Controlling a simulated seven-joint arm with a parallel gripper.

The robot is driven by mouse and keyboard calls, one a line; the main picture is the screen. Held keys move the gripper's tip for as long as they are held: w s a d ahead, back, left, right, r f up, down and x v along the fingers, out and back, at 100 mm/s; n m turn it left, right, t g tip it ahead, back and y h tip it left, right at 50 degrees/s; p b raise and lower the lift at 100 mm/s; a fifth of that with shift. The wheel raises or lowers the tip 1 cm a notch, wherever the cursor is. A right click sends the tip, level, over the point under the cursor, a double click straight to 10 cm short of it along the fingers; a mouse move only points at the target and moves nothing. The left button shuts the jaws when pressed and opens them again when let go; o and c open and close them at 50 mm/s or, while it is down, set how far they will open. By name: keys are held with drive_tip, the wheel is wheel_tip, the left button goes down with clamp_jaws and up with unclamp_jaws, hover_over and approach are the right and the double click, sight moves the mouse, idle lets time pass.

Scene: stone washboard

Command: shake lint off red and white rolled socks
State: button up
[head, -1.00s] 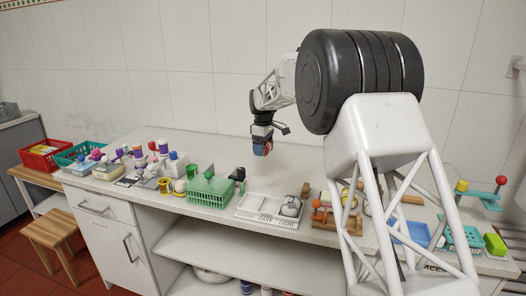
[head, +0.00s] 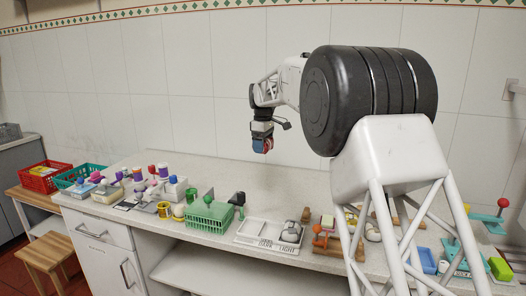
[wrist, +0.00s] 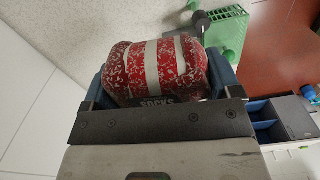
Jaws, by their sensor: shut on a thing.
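The red and white rolled socks (wrist: 154,68) fill the middle of the wrist view, with white flecks over the red and a dark label reading "SOCKS". My gripper (head: 263,146) is shut on them, with a blue finger on each side of the roll. In the head view the socks (head: 267,146) show as a small red patch at the gripper's end. The gripper points down and holds them clear above the counter (head: 262,192).
A green basket (head: 209,217) and a white divided tray (head: 268,236) stand at the counter's front edge. Bottles and small items crowd the left; a blue tray (head: 427,261) and wooden pieces are at right. The counter's back is clear, with a tiled wall behind.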

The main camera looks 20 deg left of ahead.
wheel_tip(320, 180, down, 11)
idle(0.3)
wheel_tip(320, 180, up, 11)
idle(0.3)
drive_tip(key=shift+f, duration=0.1)
wheel_tip(320, 180, down, 11)
wheel_tip(320, 180, up, 11)
drive_tip(key=shift+r, duration=0.1)
idle(0.3)
